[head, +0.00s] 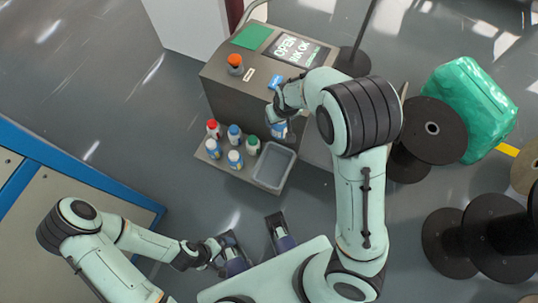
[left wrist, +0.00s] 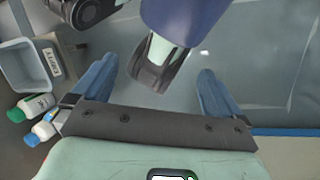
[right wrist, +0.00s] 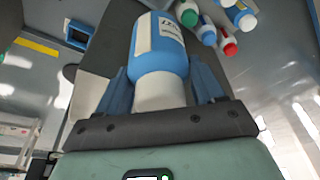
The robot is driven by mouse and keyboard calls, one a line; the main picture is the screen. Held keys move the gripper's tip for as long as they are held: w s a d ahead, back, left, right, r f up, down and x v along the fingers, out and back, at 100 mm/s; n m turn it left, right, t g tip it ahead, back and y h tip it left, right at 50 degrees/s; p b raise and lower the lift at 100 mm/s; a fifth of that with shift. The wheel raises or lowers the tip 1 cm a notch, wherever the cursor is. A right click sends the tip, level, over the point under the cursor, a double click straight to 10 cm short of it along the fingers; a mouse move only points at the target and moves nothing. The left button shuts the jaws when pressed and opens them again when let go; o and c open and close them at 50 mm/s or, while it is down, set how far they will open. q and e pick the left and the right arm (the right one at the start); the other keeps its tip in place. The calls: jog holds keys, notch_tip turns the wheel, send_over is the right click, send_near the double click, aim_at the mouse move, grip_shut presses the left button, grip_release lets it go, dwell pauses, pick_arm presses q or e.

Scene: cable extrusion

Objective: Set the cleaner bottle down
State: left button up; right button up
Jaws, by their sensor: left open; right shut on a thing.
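The cleaner bottle (right wrist: 160,45), blue with a pale label and a white cap, is in my right gripper (right wrist: 160,90). The blue fingers are on both sides of its cap end. In the head view the bottle (head: 279,130) hangs from the right gripper (head: 285,108) beside the dark machine, above the back edge of the grey bin. I cannot tell whether its base touches anything. My left gripper (head: 213,250) is low at the front, open and empty; its spread blue fingers show in the left wrist view (left wrist: 155,90).
Several small bottles (head: 235,158) with coloured caps stand on a shelf left of the grey bin (head: 273,183). The machine (head: 225,85) with a screen and orange knob rises behind. Dark cable spools (head: 430,130) and a green wrapped bundle (head: 470,105) stand right.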

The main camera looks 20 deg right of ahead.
pick_arm(q)
jog(key=w+a+f+n+t+y+b, duration=0.1)
jog(key=w+a+f+t+b, duration=0.3)
jog(key=w+f+b, duration=0.6)
jog(key=shift+w+a+f+y, duration=0.3)
jog(key=shift+w+a+f, duration=0.1)
jog(key=shift+w, duration=0.15)
pick_arm(e)
jog(key=shift+f, duration=13.9)
jog(key=shift+s, duration=0.1)
jog(key=shift+f+b, duration=0.2)
jog(key=shift+b, duration=0.1)
jog(key=o, duration=1.2)
pick_arm(q)
jog(key=shift+w+f, duration=0.1)
pick_arm(e)
jog(key=shift+r, duration=0.15)
